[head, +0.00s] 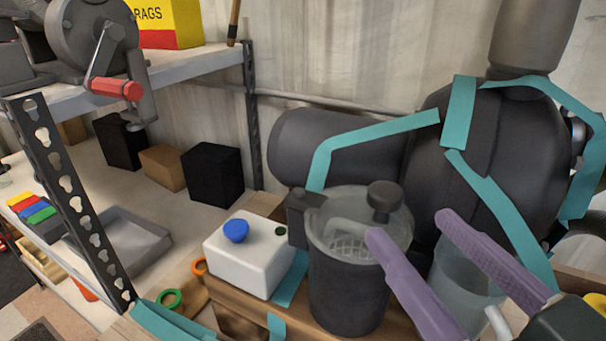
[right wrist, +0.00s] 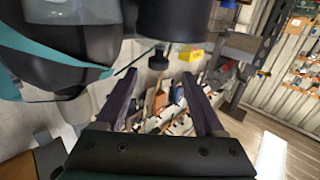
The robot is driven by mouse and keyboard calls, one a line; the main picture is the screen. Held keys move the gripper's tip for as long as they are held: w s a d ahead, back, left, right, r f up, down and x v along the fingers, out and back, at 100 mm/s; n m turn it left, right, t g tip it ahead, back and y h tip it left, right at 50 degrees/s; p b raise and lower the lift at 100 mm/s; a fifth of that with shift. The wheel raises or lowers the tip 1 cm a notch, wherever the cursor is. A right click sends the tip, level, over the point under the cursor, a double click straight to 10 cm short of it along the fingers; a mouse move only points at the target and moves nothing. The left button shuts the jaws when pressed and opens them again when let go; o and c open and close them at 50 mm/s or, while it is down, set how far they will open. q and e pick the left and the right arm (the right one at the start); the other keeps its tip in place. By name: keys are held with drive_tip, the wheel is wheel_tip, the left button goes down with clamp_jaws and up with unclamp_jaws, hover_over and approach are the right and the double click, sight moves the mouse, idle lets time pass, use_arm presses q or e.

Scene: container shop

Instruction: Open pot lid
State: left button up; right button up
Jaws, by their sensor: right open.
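The dark grey pot (head: 348,295) stands on a wooden surface, with a see-through lid (head: 336,228) on it. The lid has a black knob (head: 384,195) and appears seated on the rim. My right gripper (head: 408,229) has purple fingers, spread apart and empty. In the head view one fingertip overlaps the lid's right edge and the other is right of the pot. In the right wrist view, which looks upside down, the knob (right wrist: 158,60) shows between the fingertips (right wrist: 159,77), with the pot (right wrist: 172,20) above; contact cannot be told. My left gripper is not in view.
A white box with a blue knob (head: 235,262) stands just left of the pot. A large dark machine with teal straps (head: 460,110) is close behind. A clear container (head: 462,285) is right of the pot. Metal shelves (head: 190,70) are at left.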

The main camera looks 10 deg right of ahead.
sight(376, 187)
drive_tip(key=w, duration=0.3)
drive_tip(key=w+a, duration=0.1)
drive_tip(key=w, duration=0.5)
drive_tip(key=shift+w+a+p, duration=0.35)
drive_tip(key=shift+p, duration=0.05)
drive_tip(key=shift+c, duration=0.3)
clamp_jaws()
idle(0.7)
